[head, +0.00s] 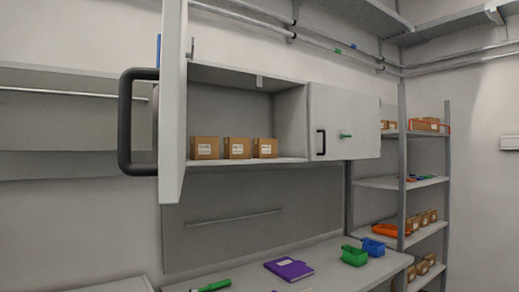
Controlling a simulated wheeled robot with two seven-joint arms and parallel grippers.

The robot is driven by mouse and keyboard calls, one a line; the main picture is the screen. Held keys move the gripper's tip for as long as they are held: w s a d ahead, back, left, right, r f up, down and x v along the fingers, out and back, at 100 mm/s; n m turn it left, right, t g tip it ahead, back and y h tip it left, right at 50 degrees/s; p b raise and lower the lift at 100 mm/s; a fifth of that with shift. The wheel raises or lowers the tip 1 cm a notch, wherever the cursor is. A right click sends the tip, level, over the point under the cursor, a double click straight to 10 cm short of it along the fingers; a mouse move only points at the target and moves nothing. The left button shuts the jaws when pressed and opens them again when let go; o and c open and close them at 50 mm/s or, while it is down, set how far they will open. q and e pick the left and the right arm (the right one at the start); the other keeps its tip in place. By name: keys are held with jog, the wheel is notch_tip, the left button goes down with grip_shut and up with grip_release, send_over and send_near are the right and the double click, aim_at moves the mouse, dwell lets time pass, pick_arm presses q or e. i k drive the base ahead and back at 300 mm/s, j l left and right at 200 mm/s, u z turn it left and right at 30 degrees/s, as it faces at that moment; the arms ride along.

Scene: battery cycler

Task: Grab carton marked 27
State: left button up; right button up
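Three small brown cartons with white labels stand in a row on the floor of the open wall cabinet: a left one (205,143), a middle one (237,144) and a right one (265,144). The labels are too small to read, so I cannot tell which carton is marked 27. More cartons (425,124) sit on the rack at the right, and their marks are also unreadable. Neither of my grippers is in view.
The cabinet door (173,100) with a black handle (125,122) stands open, jutting forward left of the cartons. The neighbouring door (342,122) is shut. Below, the worktop (335,272) holds a purple folder (289,269), a green bin (354,256) and a blue bin (373,247).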

aim_at(235, 148)
jog(key=i+l+u, duration=0.3)
jog(key=u, duration=0.2)
jog(key=i+l+u, duration=0.25)
jog(key=u, duration=0.25)
jog(key=l, duration=0.1)
